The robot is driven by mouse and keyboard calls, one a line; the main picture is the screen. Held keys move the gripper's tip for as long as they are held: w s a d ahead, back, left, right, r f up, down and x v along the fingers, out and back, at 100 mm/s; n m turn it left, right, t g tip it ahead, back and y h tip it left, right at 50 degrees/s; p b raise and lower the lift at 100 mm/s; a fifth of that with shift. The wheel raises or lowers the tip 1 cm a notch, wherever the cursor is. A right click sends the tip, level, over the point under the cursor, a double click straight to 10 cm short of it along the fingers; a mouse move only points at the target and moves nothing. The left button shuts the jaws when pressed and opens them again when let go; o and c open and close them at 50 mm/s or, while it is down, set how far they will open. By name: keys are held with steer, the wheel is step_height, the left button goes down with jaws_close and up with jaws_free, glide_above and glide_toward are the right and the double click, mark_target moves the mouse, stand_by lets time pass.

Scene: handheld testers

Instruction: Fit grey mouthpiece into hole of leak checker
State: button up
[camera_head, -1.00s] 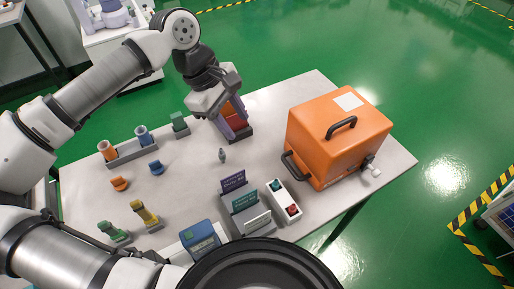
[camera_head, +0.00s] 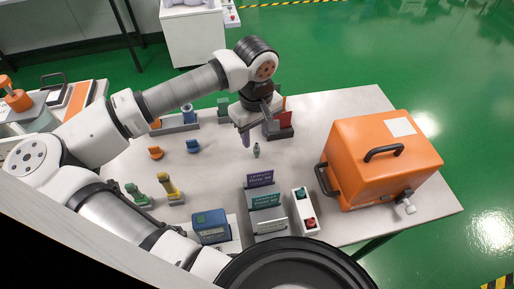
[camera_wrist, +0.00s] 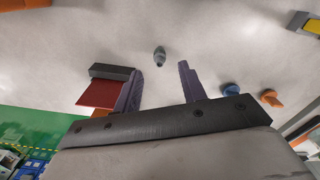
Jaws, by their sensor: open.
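The small grey mouthpiece (camera_head: 256,150) stands on the table near its middle. It also shows in the wrist view (camera_wrist: 160,55), apart from my fingers and in line with the gap between them. My gripper (camera_wrist: 161,70) is open and empty, with two purple fingers. In the head view one purple finger (camera_head: 245,138) hangs just left of the grey mouthpiece; the other is hard to make out. The large orange case (camera_head: 372,175) with black handles and a side valve is one candidate.
A dark stand with a red panel (camera_wrist: 108,93) is close to my left finger. Blue (camera_head: 193,145) and orange (camera_head: 155,153) small pieces lie left. Label signs (camera_head: 264,200), a button box (camera_head: 304,210) and a blue box (camera_head: 211,226) stand in front.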

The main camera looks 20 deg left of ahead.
steer(key=shift+s+d+f+p, duration=0.1)
steer(key=shift+f+p, duration=0.3)
steer(key=shift+f, duration=0.9)
steer(key=shift+s+d+f+p, duration=0.1)
steer(key=shift+f+p, duration=0.3)
steer(key=shift+f, duration=0.9)
jaws_close()
